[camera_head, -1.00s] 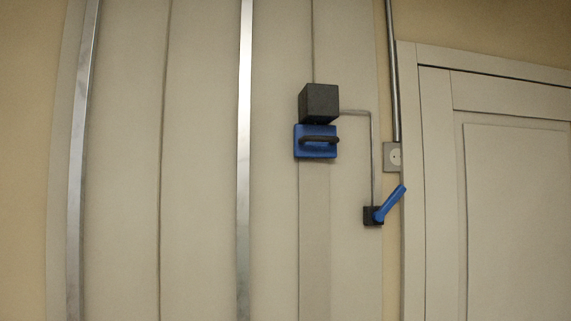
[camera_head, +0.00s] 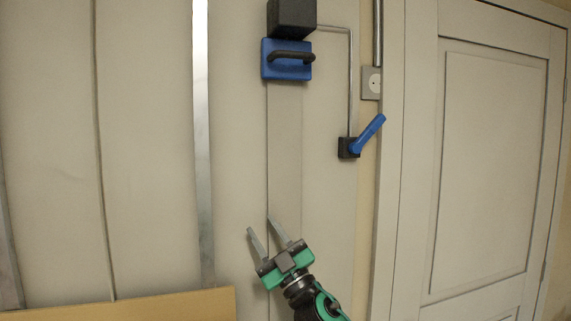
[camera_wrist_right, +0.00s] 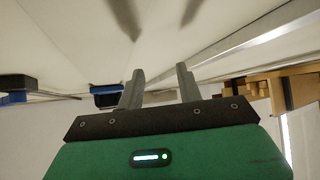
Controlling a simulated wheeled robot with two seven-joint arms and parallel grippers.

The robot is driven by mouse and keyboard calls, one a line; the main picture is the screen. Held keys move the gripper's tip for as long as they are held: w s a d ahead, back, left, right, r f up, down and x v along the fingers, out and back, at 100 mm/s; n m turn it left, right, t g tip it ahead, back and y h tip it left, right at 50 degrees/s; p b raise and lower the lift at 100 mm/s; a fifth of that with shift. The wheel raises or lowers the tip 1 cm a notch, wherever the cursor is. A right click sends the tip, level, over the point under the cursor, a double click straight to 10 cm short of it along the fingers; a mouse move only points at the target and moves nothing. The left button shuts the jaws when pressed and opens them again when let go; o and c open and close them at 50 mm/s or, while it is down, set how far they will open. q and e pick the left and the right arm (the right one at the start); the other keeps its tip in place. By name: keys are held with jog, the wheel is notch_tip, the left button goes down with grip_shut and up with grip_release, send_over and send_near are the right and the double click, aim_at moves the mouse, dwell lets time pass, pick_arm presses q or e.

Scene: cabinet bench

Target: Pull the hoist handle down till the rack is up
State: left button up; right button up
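The hoist handle, a dark bar on a blue block (camera_head: 286,70), sits on the pale panel wall under a black box (camera_head: 291,14). A strip runs down the wall below it. My right gripper (camera_head: 260,226) is open and empty, well below the handle, with its two grey fingers apart and pointing up. In the right wrist view the fingers (camera_wrist_right: 159,72) are also apart with nothing between them. A blue part (camera_wrist_right: 107,95) shows past them there. My left gripper is not in view. I cannot make out the rack for sure.
A blue lever (camera_head: 368,133) on a small black block stands right of the handle, joined by a thin pipe. A metal rail (camera_head: 202,150) runs down the wall on the left. A tan board edge (camera_head: 150,305) is at bottom left. A white door (camera_head: 490,160) is at right.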

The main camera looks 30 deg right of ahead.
aim_at(304, 54)
jog(key=s+r+n+g+y, duration=0.3)
jog(key=r+n+g+y, duration=0.4)
jog(key=r+n, duration=0.4)
jog(key=s+r+n+g+y, duration=0.3)
jog(key=r+n+g+y, duration=0.3)
jog(key=r+n, duration=0.45)
jog(key=s+d+r+m+t+h, duration=0.2)
jog(key=s+d+r+m+h, duration=0.1)
jog(key=s+d+r+h, duration=0.25)
jog(key=s+d+r+m+t+h, duration=0.2)
jog(key=s+d+r+m+h, duration=0.15)
jog(key=d+r, duration=0.4)
jog(key=shift+h, duration=0.3)
jog(key=p+x, duration=0.5)
jog(key=x, duration=0.8)
jog(key=shift+w+d, duration=0.1)
jog(key=shift+d, duration=0.15)
jog(key=shift+w+a+p, duration=0.35)
jog(key=shift+w, duration=0.15)
grip_shut()
